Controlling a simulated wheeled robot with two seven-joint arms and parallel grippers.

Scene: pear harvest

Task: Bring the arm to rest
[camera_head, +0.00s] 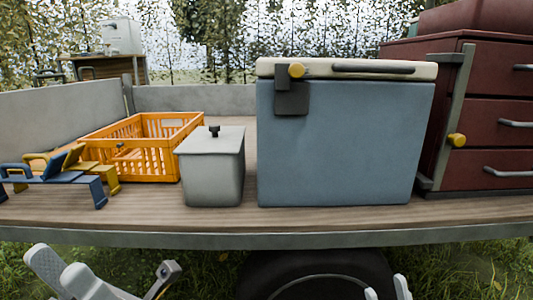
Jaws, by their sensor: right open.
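My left gripper (163,277) shows at the bottom left edge, below the front edge of the trailer bed, with pale arm parts beside it. Its fingers are not clear enough to tell whether it is open or shut. My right gripper (386,291) shows only as two pale tips at the bottom edge, right of the middle, in front of the wheel. The tips are apart, with nothing seen between them. Both grippers are low and clear of the things on the bed.
The wooden trailer bed (320,217) carries an orange crate (160,160), a grey lidded bin (212,170), a blue cooler (345,145) with a cream lid and a dark red drawer cabinet (490,110). Blue and yellow stands (60,180) are at left. A wheel (310,270) is below.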

